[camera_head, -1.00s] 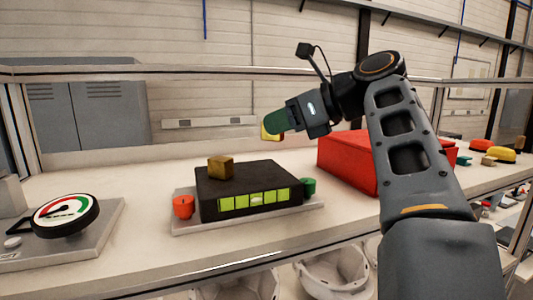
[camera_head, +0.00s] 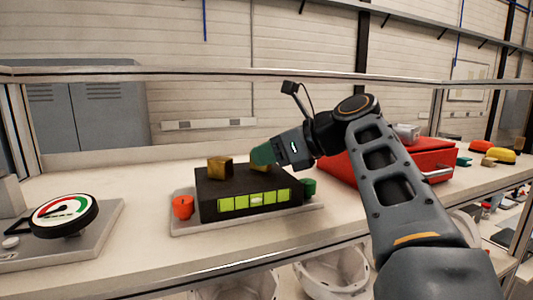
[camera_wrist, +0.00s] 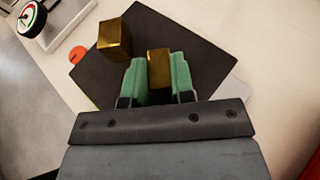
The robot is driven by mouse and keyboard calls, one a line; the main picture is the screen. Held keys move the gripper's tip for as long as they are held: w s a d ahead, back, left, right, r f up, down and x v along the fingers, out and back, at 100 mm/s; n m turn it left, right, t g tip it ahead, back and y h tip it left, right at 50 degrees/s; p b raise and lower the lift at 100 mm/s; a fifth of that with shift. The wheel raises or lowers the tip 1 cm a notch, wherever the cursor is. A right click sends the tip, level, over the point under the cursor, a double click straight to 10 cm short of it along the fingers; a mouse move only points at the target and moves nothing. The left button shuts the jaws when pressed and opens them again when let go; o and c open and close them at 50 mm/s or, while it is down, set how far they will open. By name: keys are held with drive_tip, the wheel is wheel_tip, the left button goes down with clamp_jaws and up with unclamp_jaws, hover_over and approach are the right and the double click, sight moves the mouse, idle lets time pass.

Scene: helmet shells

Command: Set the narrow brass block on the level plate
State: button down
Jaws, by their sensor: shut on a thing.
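My gripper (camera_head: 262,156) has green fingers and is shut on a narrow brass block (camera_wrist: 160,66). The block points out from between the fingers, low over the right part of the black level plate (camera_head: 208,192). In the head view the block (camera_head: 258,167) is mostly hidden by the fingers, and I cannot tell whether it touches the plate. A wider brass block (camera_head: 220,167) sits on the plate's left part; it also shows in the wrist view (camera_wrist: 114,40), apart from the held one. The plate's front shows a row of lit yellow-green segments.
An orange-red knob (camera_head: 182,207) stands left of the plate and a green one (camera_head: 309,187) right of it. A round dial gauge (camera_head: 65,215) is at the far left. A red toolbox (camera_head: 425,157) stands to the right, behind my arm.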

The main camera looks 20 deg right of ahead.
drive_tip(key=shift+f, duration=0.1)
drive_tip(key=shift+f, duration=0.1)
drive_tip(key=c, duration=1)
unclamp_jaws()
drive_tip(key=shift+o, duration=0.2)
drive_tip(key=shift+r, duration=0.35)
drive_tip(key=v, duration=1.2)
drive_tip(key=shift+f, duration=0.1)
